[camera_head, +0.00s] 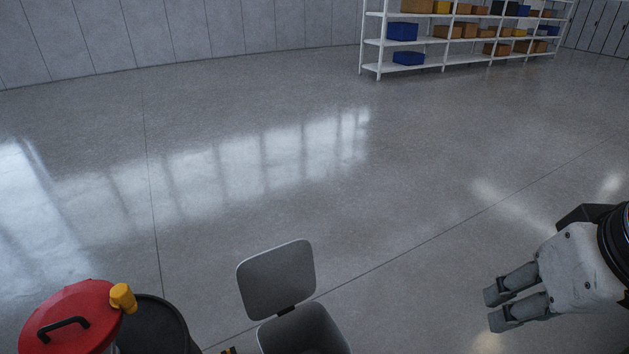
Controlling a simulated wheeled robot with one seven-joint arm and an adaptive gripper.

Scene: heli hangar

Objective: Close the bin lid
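A round red lid (68,318) with a black bar handle shows at the bottom left. A yellow knob-like piece (123,298) sits at its right edge. Beside it is a dark round bin-like shape (160,325) with a raised rim, cut off by the picture's bottom edge. I cannot tell how the lid and this shape are joined. My gripper (497,309) is at the lower right, pointing left. Its two fingers are apart with nothing between them. It is far to the right of the red lid and touches nothing.
A grey chair-like object (276,280), an upright panel above a lower one, stands at the bottom centre, between the red lid and my gripper. White shelving (370,69) with several boxes stands far back right. The grey floor (330,190) between is clear.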

